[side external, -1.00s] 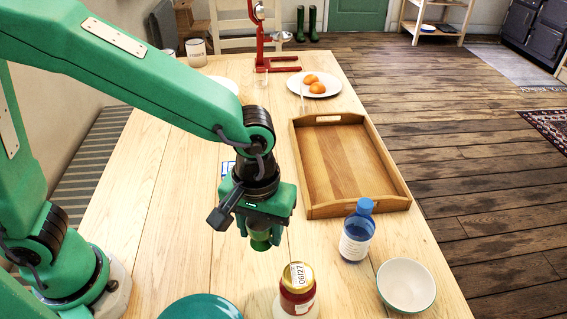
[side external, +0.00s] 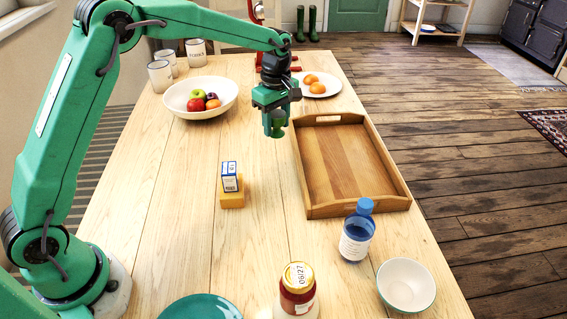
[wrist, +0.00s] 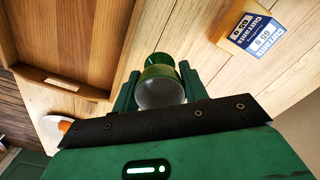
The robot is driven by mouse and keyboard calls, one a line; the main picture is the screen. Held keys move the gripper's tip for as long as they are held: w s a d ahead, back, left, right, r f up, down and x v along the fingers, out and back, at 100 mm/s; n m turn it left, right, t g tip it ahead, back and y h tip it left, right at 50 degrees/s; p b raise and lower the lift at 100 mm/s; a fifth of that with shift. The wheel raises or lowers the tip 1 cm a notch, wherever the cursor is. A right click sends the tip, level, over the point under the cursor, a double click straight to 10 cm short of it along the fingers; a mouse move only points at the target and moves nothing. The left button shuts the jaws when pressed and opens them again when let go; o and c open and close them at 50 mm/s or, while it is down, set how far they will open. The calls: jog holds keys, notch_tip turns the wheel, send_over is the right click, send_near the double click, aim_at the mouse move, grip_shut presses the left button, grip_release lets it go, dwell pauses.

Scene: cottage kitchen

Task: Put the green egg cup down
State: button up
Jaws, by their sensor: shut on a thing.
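My gripper (side external: 275,122) hangs pointing down over the table, just left of the tray's far left corner in the side view. It is shut on the green egg cup (side external: 277,131), whose bottom shows between the fingers. In the wrist view the egg cup (wrist: 160,62) sits between the two fingers, with a greyish rounded surface at its near end; I cannot tell what that surface is. The cup looks held above the wood, but its exact height is unclear.
The wooden tray (side external: 312,211) is empty. Nearby are a fruit bowl (side external: 178,110), a plate with oranges (side external: 329,92) and a red stand (side external: 291,69). A currants box (side external: 229,176) stands on a yellow block (side external: 232,199). A jar (side external: 298,292), blue bottle (side external: 357,232) and white bowl (side external: 405,288) are nearer.

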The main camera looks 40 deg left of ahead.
jog(key=shift+n, duration=0.7)
jog(key=w+a+f, duration=0.2)
jog(key=a, duration=0.3)
jog(key=w+a+f, duration=0.2)
jog(key=a+f, duration=0.1)
jog(key=a, duration=0.2)
jog(key=w+a+f, duration=0.2)
jog(key=a, duration=0.3)
jog(key=shift+f, duration=2.25)
jog(key=shift+f, duration=0.15)
jog(key=o, duration=1)
notch_tip(320, 180, up, 12)
jog(key=shift+r, duration=0.2)
